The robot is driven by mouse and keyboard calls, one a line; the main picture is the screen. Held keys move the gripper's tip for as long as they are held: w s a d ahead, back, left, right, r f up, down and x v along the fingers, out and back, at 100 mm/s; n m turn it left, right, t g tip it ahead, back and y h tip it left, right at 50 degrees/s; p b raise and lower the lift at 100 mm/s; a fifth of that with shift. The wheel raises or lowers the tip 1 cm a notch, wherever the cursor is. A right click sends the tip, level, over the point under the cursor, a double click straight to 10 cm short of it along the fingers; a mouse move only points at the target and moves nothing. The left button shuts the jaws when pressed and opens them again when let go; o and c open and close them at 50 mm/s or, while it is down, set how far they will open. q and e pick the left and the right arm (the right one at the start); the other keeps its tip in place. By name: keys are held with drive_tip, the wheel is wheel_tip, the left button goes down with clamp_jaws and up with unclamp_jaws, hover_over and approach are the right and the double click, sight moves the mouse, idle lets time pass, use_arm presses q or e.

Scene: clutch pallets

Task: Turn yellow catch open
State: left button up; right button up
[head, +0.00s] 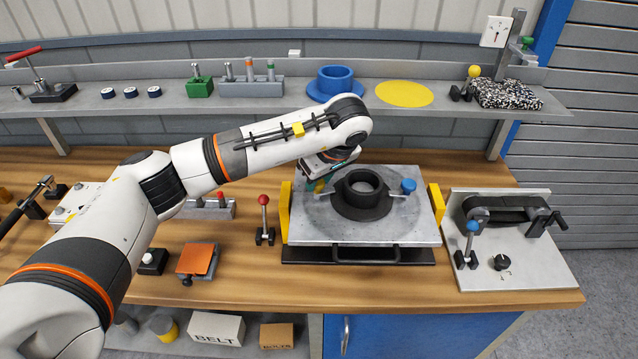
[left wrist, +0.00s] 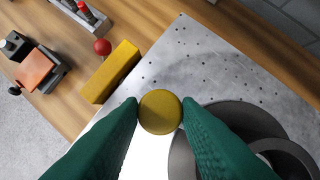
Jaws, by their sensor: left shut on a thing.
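My left gripper (head: 317,181) is over the left part of the plate in the head view. Its green fingers are shut on the yellow knob, one on each side. The knob is mostly hidden in the head view. A black clutch ring (head: 362,194) stands in the middle of the plate, with a blue catch (head: 408,187) on its right. My right gripper is not in view.
Yellow blocks (head: 286,212) flank the plate. A red-knobbed lever (head: 264,216) stands to its left, and a black handle (head: 366,255) is in front. A belt unit (head: 508,240) is at the right. The shelf behind holds a blue flanged ring (head: 334,84).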

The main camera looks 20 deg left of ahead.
use_arm(q)
drive_tip(key=n+g+b, duration=0.1)
drive_tip(key=n+b, duration=0.1)
drive_tip(key=n, duration=0.1)
drive_tip(key=shift+w+f+n+y, duration=0.1)
drive_tip(key=shift+w+n+y, duration=0.05)
drive_tip(key=shift+n+y, duration=0.25)
drive_tip(key=n+g+b, duration=0.1)
drive_tip(key=n, duration=0.1)
drive_tip(key=shift+w+d+n, duration=0.1)
drive_tip(key=shift+n, duration=0.2)
drive_tip(key=shift+n+g+b, duration=0.4)
drive_tip(key=shift+n+g, duration=0.1)
drive_tip(key=shift+n, duration=0.5)
drive_tip(key=n, duration=0.1)
drive_tip(key=n+g, duration=0.1)
drive_tip(key=shift+w+r+n, duration=0.15)
drive_tip(key=shift+r+n, duration=0.05)
drive_tip(key=shift+n, duration=0.1)
drive_tip(key=shift+w+n+g+h, duration=0.15)
drive_tip(key=shift+n+g+h, duration=0.45)
drive_tip(key=shift+n, duration=1.3)
drive_tip(key=o, duration=1)
drive_tip(key=shift+c, duration=0.2)
